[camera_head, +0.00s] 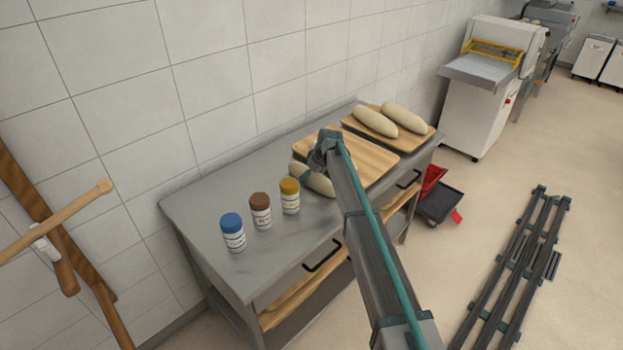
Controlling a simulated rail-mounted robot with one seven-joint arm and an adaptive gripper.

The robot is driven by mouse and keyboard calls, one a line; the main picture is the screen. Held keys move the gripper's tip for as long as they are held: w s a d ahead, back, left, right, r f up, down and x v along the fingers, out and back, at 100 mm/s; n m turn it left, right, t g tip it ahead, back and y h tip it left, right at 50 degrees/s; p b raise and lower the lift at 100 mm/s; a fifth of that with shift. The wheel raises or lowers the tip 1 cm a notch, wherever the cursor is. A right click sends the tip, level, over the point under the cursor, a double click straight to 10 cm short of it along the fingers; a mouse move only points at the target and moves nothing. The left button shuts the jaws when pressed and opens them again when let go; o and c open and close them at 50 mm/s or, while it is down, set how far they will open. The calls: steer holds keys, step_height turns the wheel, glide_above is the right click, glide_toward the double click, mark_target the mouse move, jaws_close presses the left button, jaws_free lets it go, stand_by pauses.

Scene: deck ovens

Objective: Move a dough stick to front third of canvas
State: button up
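Two pale dough sticks, one on the left (374,122) and one on the right (404,118), lie side by side on the far wooden board (432,132). A third dough stick (322,186) lies at the left edge of the nearer wooden board (374,167), partly hidden by my arm. The rest of that board looks bare. My gripper (306,173) is at the third dough stick, with a teal part against or just over it. My arm hides most of the gripper, so its opening and any hold do not show. I cannot make out a cloth canvas.
Jars with blue (232,232), brown (260,210) and yellow (289,196) lids stand on the steel table (200,205), left of the dough. The table's left end is clear. A tiled wall runs behind. A white machine (478,110) stands beyond the table.

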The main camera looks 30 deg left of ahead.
steer(key=c, duration=1.5)
steer(key=shift+r, duration=0.2)
